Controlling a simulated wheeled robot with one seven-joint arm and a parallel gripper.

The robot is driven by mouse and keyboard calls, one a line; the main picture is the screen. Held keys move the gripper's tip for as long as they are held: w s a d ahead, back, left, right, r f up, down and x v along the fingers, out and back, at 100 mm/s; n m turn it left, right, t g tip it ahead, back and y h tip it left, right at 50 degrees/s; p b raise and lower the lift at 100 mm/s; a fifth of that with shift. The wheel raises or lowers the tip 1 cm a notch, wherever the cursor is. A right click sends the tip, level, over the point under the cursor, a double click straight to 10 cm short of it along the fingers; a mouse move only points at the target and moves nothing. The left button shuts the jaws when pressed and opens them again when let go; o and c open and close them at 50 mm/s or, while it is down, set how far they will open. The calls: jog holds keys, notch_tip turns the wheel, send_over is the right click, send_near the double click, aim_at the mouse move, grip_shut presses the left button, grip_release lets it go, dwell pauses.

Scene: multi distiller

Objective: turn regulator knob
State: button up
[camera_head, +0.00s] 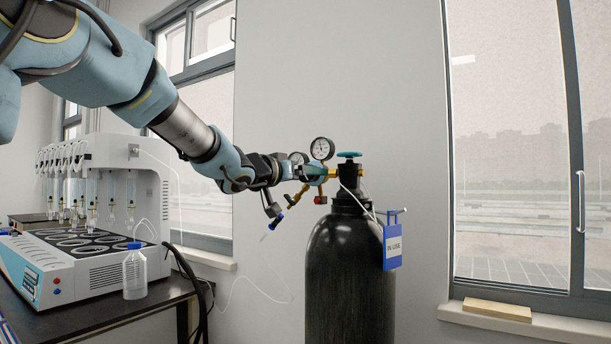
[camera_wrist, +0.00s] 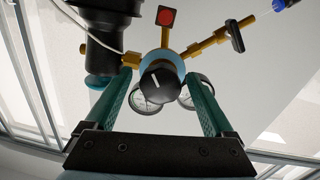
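The regulator knob (camera_wrist: 160,86) is black with a white line on its face, in the middle of the wrist view. It sits on the brass regulator (camera_head: 332,174) on top of the black gas cylinder (camera_head: 350,275). My gripper (camera_wrist: 160,80) is open, with one teal finger on each side of the knob and a visible gap on both sides. In the head view my gripper (camera_head: 313,171) reaches the regulator from the left and hides the knob. Two pressure gauges, one clear in the head view (camera_head: 321,148), show partly behind the knob in the wrist view.
A teal valve handwheel (camera_head: 349,154) tops the cylinder, and a blue "IN USE" tag (camera_head: 393,246) hangs on its right. A brass outlet (camera_wrist: 207,42) with thin tubing branches off. The distiller (camera_head: 105,220) and a bottle (camera_head: 134,272) stand on the left bench.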

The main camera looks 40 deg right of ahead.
jog(key=shift+a, duration=0.15)
jog(key=s+a+b, duration=0.1)
jog(key=s+a, duration=0.1)
jog(key=a, duration=0.8)
jog(key=shift+a, duration=0.2)
